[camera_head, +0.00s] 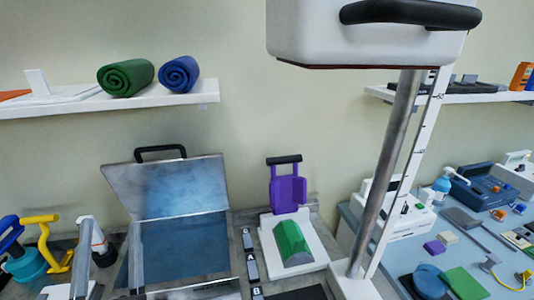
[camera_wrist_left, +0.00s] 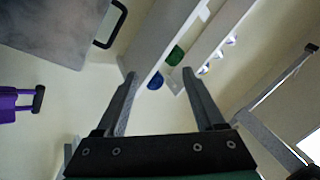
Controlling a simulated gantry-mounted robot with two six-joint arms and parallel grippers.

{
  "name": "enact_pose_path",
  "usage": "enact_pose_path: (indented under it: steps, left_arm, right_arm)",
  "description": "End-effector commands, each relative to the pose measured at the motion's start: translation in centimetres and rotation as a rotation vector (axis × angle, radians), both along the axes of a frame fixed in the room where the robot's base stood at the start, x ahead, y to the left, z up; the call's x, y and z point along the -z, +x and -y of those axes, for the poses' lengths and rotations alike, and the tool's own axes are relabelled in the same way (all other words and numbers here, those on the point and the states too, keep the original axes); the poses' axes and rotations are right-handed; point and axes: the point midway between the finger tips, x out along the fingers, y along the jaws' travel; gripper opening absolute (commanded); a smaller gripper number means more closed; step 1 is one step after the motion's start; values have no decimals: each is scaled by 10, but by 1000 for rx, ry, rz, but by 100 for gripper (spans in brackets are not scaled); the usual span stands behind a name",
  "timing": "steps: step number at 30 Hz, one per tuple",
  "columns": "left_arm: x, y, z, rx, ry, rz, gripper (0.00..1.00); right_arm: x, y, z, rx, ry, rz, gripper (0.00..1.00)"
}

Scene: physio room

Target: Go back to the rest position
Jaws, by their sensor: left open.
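My left gripper (camera_wrist_left: 160,73) shows in the left wrist view with its two dark fingers spread apart. Nothing is between the fingers. Beyond the fingertips are the wall and a white shelf with a green roll (camera_wrist_left: 175,55) and a blue roll (camera_wrist_left: 155,81). My right gripper is in neither view.
An open metal case (camera_head: 132,262) stands on the left counter, its lid raised. A purple device (camera_head: 288,192) stands behind a green block (camera_head: 292,243). A tall metal post (camera_head: 387,170) rises right of centre. The right table (camera_head: 405,262) is crowded.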

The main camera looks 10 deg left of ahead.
Motion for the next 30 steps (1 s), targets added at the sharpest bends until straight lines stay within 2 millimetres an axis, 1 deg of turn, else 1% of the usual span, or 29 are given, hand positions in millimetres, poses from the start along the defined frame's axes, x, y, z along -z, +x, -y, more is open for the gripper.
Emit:
enact_pose_path:
  steps: [1, 2, 3, 5, 6, 8, 9, 10, 11, 12, 14, 15, 16, 18, 20, 23, 24, 26, 27, 29, 30]
  left_arm:
    - [-46, -4, 0, 61, -71, 106, 70]
    - [-67, -7, 1, 108, -114, 160, 70]
    - [-95, -12, 3, 174, -167, 229, 70]
    - [-132, -22, 8, 279, -236, 319, 70]
    - [-155, -29, 13, 356, -277, 372, 70]
    - [-186, -42, 22, 482, -333, 441, 70]
    - [-205, -51, 31, 578, -370, 478, 70]
    - [-217, -58, 39, 657, -396, 500, 70]
    - [-224, -62, 48, 735, -424, 507, 70]
    - [-227, -66, 60, 836, -464, 498, 70]
    - [-220, -63, 81, 983, -543, 439, 70]
    - [-234, -59, 85, 1026, -596, 418, 70]
    - [-253, -59, 84, 1018, -591, 421, 70]
    - [-278, -58, 84, 1014, -588, 421, 70]
    - [-299, -58, 84, 1014, -587, 420, 70]
    - [-341, -58, 84, 1012, -587, 420, 70]
    - [-359, -58, 84, 1011, -586, 420, 70]
    - [-388, -58, 84, 1011, -586, 420, 70]
    - [-408, -58, 84, 1010, -586, 420, 70]
    - [-437, -58, 84, 1010, -586, 420, 70]
    - [-457, -58, 84, 1010, -586, 420, 70]
  right_arm:
    - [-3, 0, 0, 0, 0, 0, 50]
    - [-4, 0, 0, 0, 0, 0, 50]
    - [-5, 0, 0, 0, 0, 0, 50]
    - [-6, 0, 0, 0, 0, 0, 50]
    - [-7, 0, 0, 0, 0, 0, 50]
    - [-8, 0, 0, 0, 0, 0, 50]
    - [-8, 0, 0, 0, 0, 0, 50]
    - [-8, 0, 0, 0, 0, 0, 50]
    - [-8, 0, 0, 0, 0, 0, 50]
    - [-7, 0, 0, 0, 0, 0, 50]
    - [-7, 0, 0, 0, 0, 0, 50]
    - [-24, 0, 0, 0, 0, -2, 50]
    - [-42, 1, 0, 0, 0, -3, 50]
    - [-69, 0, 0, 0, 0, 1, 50]
    - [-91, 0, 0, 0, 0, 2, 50]
    - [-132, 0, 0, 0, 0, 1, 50]
    - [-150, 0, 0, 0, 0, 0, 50]
    - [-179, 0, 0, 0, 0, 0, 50]
    - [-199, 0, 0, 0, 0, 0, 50]
    - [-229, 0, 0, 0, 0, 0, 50]
    - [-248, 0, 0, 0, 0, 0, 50]
